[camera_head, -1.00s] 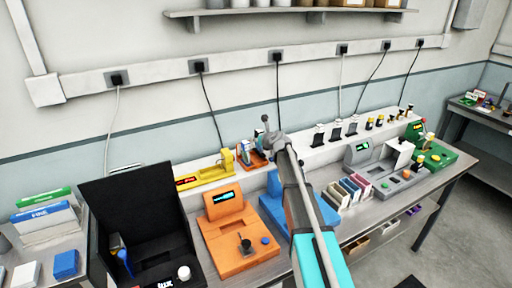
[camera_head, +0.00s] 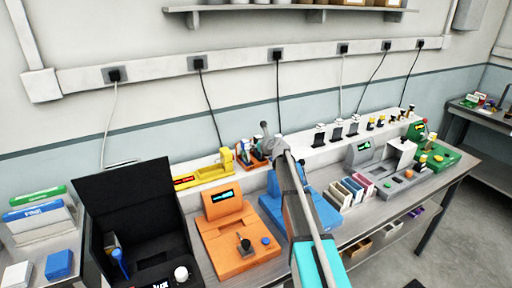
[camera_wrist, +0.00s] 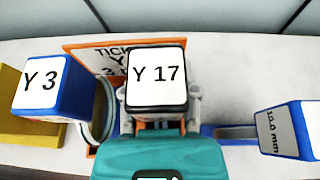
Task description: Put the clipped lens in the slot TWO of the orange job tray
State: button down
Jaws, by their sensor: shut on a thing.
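My gripper (camera_wrist: 160,125) is shut on a dark clip (camera_wrist: 156,108) whose white top reads "Y 17". The lens itself is hidden below the label and jaws. The orange job tray (camera_wrist: 68,44) stands directly behind and below, with a partly covered ticket on its upright panel. A blue clip marked "Y 3" (camera_wrist: 48,85) is to the left, with a round lens rim (camera_wrist: 104,110) beside it. In the head view my gripper (camera_head: 270,146) is at the small orange tray on the white ledge. I cannot tell whether the held clip touches a slot, and no slot numbers show.
A blue-ended piece marked "10.0 mm" (camera_wrist: 285,130) lies to the right in the wrist view. A yellow device (camera_head: 205,175) stands left of the tray. An orange station (camera_head: 232,235) and a blue station (camera_head: 268,205) stand in front, below the ledge.

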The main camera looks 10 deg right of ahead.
jog(key=shift+f, duration=0.1)
jog(key=shift+c, duration=1.8)
grip_release()
jog(key=shift+s+r, duration=0.1)
jog(key=shift+r, duration=0.15)
jog(key=p+v, duration=0.4)
jog(key=v, duration=0.7)
jog(key=shift+s+p, duration=0.3)
jog(key=shift+s, duration=0.05)
jog(key=shift+d, duration=0.15)
